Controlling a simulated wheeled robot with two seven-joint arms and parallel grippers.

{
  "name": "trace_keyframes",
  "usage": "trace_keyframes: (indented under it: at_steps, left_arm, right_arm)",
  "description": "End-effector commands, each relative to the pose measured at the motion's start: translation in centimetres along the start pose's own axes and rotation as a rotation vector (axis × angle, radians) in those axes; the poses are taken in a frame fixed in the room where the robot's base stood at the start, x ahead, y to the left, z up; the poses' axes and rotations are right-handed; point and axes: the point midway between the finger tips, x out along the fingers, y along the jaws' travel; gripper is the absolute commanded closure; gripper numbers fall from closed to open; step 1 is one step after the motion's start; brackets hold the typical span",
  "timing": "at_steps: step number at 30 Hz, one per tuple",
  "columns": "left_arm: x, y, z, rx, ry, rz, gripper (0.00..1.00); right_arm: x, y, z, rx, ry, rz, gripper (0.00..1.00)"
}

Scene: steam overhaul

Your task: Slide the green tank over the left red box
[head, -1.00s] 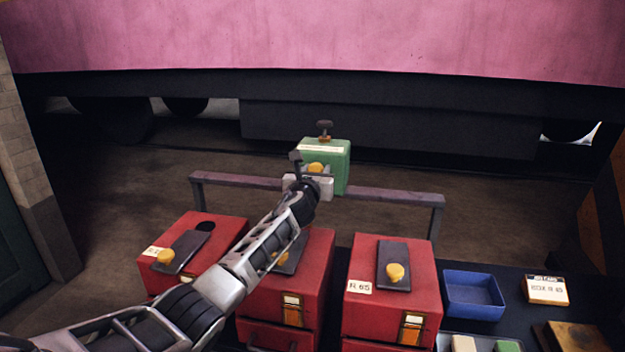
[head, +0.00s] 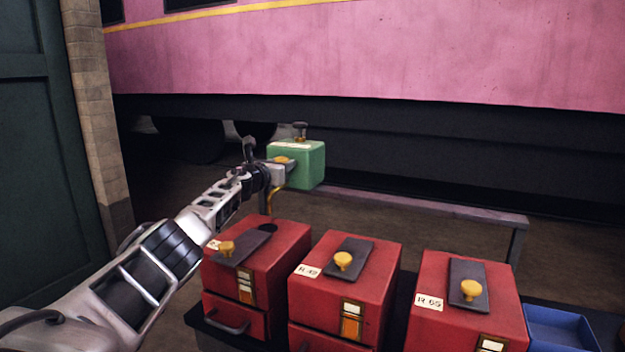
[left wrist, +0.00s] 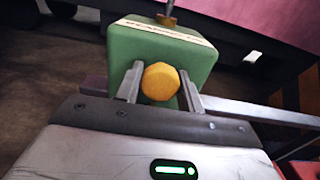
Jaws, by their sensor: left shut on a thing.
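The green tank (head: 309,165) has a dark knob on top and a yellow knob on its near side. The left red box (head: 262,262) stands at lower centre-left, below and in front of the tank. Its dark slide plate with a yellow knob sits beside a dark round hole in its top. My right gripper is not in view.
A middle red box (head: 330,290) and a right red box (head: 450,295) have similar plates on top. A blue tray (head: 560,330) lies at the right. A purple rail (head: 430,207) runs behind the boxes. A dark door and brick pillar (head: 97,130) stand left.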

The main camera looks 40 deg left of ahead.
Motion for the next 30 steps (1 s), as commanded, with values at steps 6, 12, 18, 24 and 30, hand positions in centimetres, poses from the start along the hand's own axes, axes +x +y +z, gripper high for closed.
trace_keyframes:
  at_steps: [6, 12, 18, 24, 30]
  left_arm:
    - [-0.5, 2.3, 0.1, -0.003, -0.002, 0.014, 1.0]
    - [-0.7, 2.7, 0.3, -0.001, -0.004, 0.019, 1.0]
    - [-0.6, 2.7, 0.3, 0.0, -0.005, 0.021, 0.51]
    - [-0.6, 2.5, 0.2, 0.0, -0.003, 0.016, 0.41]
    - [-0.7, 2.4, 0.2, 0.001, -0.001, 0.013, 0.41]
  right_arm:
    - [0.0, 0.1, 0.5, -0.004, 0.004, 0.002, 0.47]
    - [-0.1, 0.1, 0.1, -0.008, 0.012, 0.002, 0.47]
    - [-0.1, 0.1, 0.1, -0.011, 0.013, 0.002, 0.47]
    - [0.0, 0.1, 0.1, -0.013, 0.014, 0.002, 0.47]
    - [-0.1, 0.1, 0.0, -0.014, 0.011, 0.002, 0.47]
